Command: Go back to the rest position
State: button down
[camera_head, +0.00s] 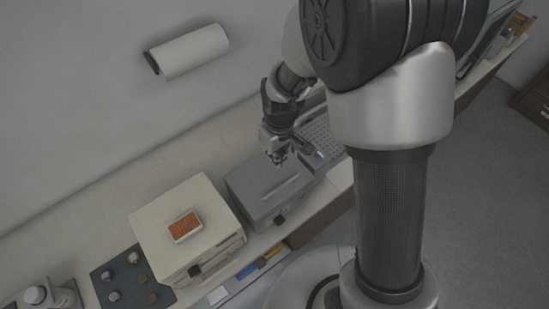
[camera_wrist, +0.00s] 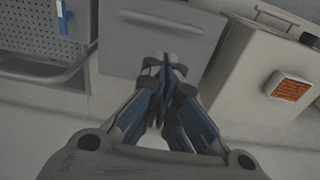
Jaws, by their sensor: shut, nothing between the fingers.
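My gripper (camera_head: 279,158) is shut and empty. In the head view it is above the back edge of a grey box-shaped machine (camera_head: 262,187). In the wrist view my gripper (camera_wrist: 165,72) points at the grey machine (camera_wrist: 188,22), with its fingertips together in front of the machine's top. I cannot tell the exact gap between fingertips and machine. My arm comes in from the upper right of the head view and bends down to the gripper.
A cream machine (camera_head: 180,217) with an orange label (camera_head: 185,227) stands left of the grey one. A dark mat (camera_head: 128,282) with several small round pieces lies further left. A perforated grey tray (camera_head: 323,139) is to the right. A white roll (camera_head: 189,51) is on the wall.

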jog(key=shift+s+d+r, duration=0.1)
jog(key=shift+d+r, duration=0.05)
jog(key=shift+r, duration=0.15)
